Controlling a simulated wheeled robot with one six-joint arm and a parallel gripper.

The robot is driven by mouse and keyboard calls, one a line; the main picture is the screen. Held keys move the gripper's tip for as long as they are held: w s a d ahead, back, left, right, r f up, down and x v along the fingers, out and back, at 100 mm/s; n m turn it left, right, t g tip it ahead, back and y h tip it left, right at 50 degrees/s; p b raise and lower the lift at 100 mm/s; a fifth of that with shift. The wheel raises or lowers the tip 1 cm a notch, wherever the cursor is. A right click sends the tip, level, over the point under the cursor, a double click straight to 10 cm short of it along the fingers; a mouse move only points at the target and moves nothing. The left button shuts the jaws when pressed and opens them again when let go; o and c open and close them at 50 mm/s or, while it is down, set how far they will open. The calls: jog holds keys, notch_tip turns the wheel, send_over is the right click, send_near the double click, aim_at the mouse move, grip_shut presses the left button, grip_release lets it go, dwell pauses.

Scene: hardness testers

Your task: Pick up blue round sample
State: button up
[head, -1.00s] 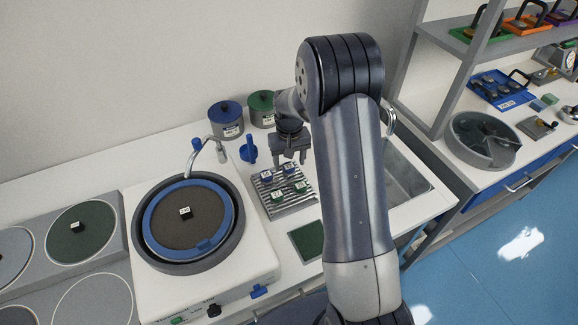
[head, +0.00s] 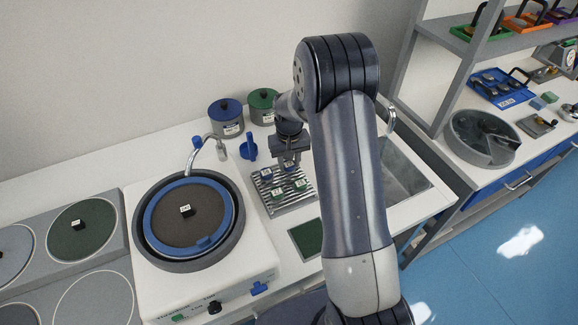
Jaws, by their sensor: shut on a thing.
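A grooved metal rack (head: 292,207) on the white counter holds small samples with white labels. A blue sample (head: 265,172) sits at its back left, and two green samples (head: 277,195) (head: 300,186) sit along its front. My gripper (head: 291,166) is over the rack's back right, shut on the other blue sample, which is mostly hidden by the fingers. I cannot tell whether that sample is clear of the rack, or make out its shape at this size.
A grinding machine (head: 262,262) with a blue-ringed disc stands left of the rack. A blue-lidded pot (head: 226,122) and a green-lidded pot (head: 262,104) stand behind. A sink (head: 402,172) lies right, beyond my arm. A dark green pad (head: 307,238) lies in front.

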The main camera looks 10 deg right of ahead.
aim_at(289, 164)
grip_shut()
jog(key=shift+r, duration=0.15)
notch_tip(289, 164, up, 10)
jog(key=b, duration=0.1)
